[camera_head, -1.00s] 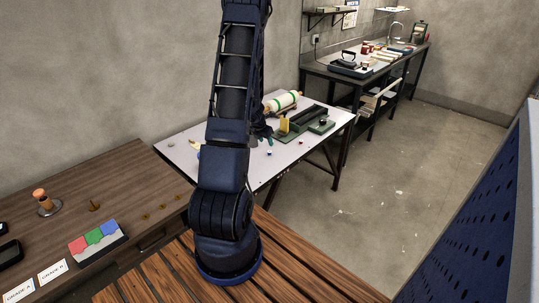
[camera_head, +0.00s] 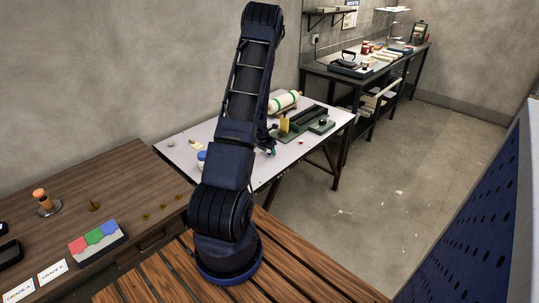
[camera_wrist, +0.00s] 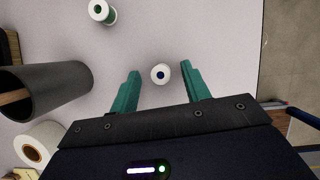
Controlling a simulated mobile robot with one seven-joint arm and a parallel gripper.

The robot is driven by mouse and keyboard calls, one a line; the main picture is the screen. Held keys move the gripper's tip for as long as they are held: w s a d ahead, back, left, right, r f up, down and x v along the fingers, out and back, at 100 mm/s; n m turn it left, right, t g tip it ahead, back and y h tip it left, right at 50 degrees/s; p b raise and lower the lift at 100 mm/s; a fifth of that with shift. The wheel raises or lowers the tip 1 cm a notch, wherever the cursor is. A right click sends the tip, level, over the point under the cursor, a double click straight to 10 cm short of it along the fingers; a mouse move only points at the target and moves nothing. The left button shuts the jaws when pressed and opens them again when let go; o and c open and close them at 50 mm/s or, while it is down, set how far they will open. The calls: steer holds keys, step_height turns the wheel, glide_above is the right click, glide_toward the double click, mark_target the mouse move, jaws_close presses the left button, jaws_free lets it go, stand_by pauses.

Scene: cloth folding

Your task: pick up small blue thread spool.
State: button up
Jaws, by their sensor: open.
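The small spool (camera_wrist: 160,75) has a white rim and a dark blue centre, seen end-on on the pale table in the wrist view. My gripper (camera_wrist: 160,82) is open, with one green finger on each side of the spool and a gap to both. Whether the fingers are at the spool's height is unclear. In the head view, my gripper (camera_head: 271,152) is low over the white table, mostly behind my arm. I cannot make out the blue spool there.
A green-centred spool (camera_wrist: 98,10) lies near the wrist view's top. A dark cylinder (camera_wrist: 45,90) and a white roll (camera_wrist: 42,143) are at left. In the head view, a small red item (camera_head: 301,141) and a blue-and-white container (camera_head: 201,159) stand on the white table (camera_head: 285,163).

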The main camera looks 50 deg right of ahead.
steer(key=shift+f, duration=0.1)
jaws_close()
stand_by(0.4)
